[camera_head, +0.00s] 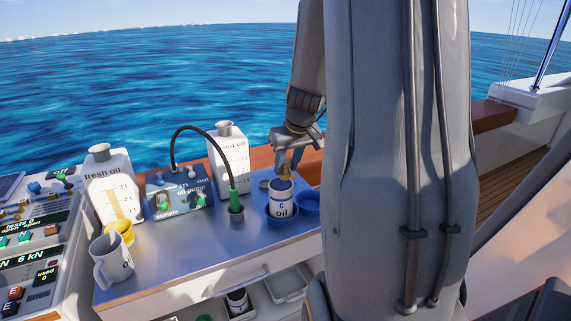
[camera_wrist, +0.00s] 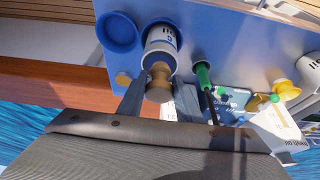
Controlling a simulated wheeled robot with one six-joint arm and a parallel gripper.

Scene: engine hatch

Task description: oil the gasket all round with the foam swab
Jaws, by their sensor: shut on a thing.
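My gripper (camera_head: 287,163) is shut on a tan, wood-like handle (camera_wrist: 159,80), which looks like the foam swab's. It is above the white cup marked "C oil" (camera_head: 282,205), which stands in a blue round holder. The handle (camera_head: 285,174) points down into the cup's open top. Its foam end is hidden, so I cannot tell whether it touches the oil. In the wrist view the cup (camera_wrist: 161,42) lies just beyond the handle, between my fingers. I cannot make out the gasket in either view.
A blue round dish (camera_head: 308,204) sits right of the cup. Left are a green-handled tool (camera_head: 234,199) in a holder, a blue oil pump box (camera_head: 180,193), white oil jugs (camera_head: 109,183) and a grey mug (camera_head: 110,262).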

